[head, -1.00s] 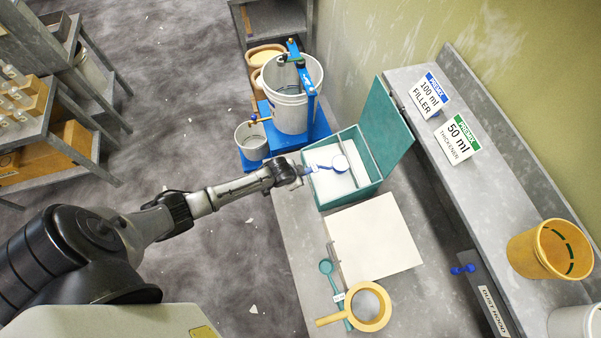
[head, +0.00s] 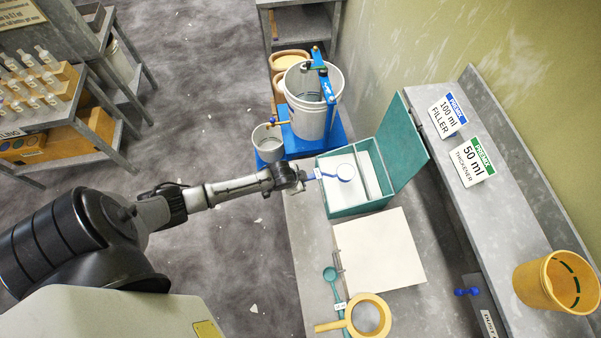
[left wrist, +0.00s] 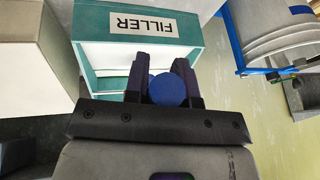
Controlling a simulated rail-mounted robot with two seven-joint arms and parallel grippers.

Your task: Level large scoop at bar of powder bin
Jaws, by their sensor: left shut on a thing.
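The large scoop (head: 345,172) is blue, with a round bowl that looks pale inside; how full it is I cannot tell. It is over the white powder in the teal powder bin (head: 347,211), left of the bar (head: 369,175) across the bin and apart from it. My left gripper (head: 301,177) is just outside the bin's left wall, shut on the scoop's handle. In the left wrist view a blue round handle end (left wrist: 168,90) sits between the fingers, before the bin's FILLER label (left wrist: 156,22). The bowl is hidden there. My right gripper is not in view.
The bin's open lid (head: 402,140) stands at its right. A white pail (head: 312,105) in a blue stand and a small pail (head: 268,146) are behind. A pale board (head: 378,250), teal scoop (head: 331,274) and yellow sieve (head: 378,300) lie in front.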

